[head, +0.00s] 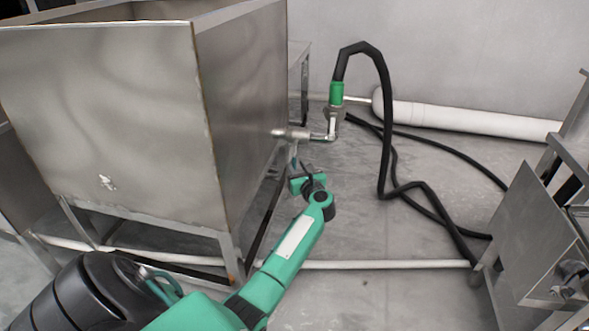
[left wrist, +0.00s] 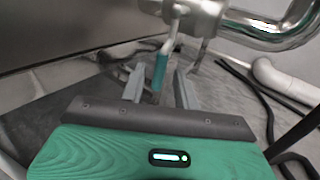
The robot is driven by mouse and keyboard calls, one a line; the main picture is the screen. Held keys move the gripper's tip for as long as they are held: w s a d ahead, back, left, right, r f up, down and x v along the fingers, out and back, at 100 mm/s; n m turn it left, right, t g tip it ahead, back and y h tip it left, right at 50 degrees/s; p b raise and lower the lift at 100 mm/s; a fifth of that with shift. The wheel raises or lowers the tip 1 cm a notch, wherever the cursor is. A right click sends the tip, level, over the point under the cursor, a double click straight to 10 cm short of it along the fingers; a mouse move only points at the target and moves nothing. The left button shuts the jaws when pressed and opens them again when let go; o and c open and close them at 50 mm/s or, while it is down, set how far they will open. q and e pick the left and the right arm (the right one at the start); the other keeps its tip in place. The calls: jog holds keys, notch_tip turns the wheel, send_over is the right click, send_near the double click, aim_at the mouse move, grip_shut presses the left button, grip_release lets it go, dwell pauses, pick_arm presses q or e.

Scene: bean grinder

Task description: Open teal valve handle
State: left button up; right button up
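The teal valve handle (left wrist: 160,68) hangs down on a metal lever below the valve body (left wrist: 190,14) in the left wrist view. My left gripper (left wrist: 158,82) has its two grey fingers apart, one on each side of the handle, with gaps visible. I cannot tell its exact depth between the fingers. In the head view the left gripper (head: 303,168) is just below the steel outlet pipe (head: 300,133) on the tank's side, and the handle is hard to make out there. My right gripper is not in view.
A large steel tank (head: 110,110) stands on legs left of my arm. A black hose (head: 383,140) rises from a green fitting (head: 336,93) and loops to the floor. A white pipe (head: 470,122) lies along the wall. A steel machine (head: 535,245) stands at the right.

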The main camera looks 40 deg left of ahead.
aim_at(295, 164)
pick_arm(q)
jog(key=shift+b+x, duration=0.5)
jog(key=shift+x, duration=1.05)
grip_shut()
